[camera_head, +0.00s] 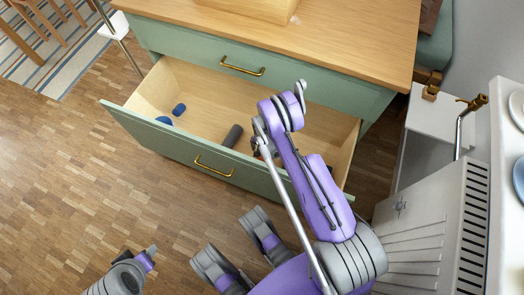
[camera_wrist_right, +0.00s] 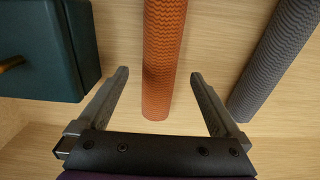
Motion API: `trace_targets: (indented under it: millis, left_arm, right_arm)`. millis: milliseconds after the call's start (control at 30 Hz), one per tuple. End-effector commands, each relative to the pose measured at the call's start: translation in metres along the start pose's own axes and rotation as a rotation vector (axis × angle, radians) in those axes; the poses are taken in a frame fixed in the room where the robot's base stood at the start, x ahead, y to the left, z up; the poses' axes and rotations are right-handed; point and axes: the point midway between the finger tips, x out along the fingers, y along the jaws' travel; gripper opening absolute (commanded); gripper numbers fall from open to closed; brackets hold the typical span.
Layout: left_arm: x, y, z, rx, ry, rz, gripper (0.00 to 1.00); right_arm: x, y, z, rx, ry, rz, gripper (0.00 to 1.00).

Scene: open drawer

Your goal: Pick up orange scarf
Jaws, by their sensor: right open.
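The orange scarf (camera_wrist_right: 163,50) is a rolled, ribbed cylinder in the right wrist view. It lies on the pale wooden floor of the open drawer (camera_head: 180,150), and the arm mostly hides it in the head view. My right gripper (camera_wrist_right: 160,74) is open over the drawer, with one finger on either side of the scarf's near end. Neither finger visibly touches it. In the head view my left arm's end (camera_head: 148,256) is at the bottom left, outside the drawer; its jaw state is unclear.
A grey roll (camera_wrist_right: 282,60) lies to the right of the scarf; it also shows in the head view (camera_head: 233,136). A dark teal box-like object (camera_wrist_right: 48,50) is to the left. Blue items (camera_head: 179,109) sit in the drawer's left part. The counter (camera_head: 350,35) overhangs behind.

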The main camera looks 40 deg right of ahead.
Motion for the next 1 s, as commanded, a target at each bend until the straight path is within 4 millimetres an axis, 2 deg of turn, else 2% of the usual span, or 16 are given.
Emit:
trace_targets:
  millis: [233,500,800,1000]
  left_arm:
    - [0.006,0.000,0.001,0.000,0.000,0.000,0.50]
    - [0.016,0.000,0.003,0.000,0.001,0.000,0.50]
    - [0.016,0.000,0.003,0.000,0.001,0.000,0.50]
    - [0.016,0.000,0.003,0.000,0.001,0.000,0.50]
  right_arm:
    - [0.022,0.000,0.001,-0.001,0.000,0.000,1.00]
    - [0.059,0.000,0.003,-0.001,0.001,-0.001,1.00]
    - [0.064,0.001,0.003,-0.001,0.001,0.000,1.00]
    - [0.063,0.001,0.003,-0.001,0.001,0.000,0.64]
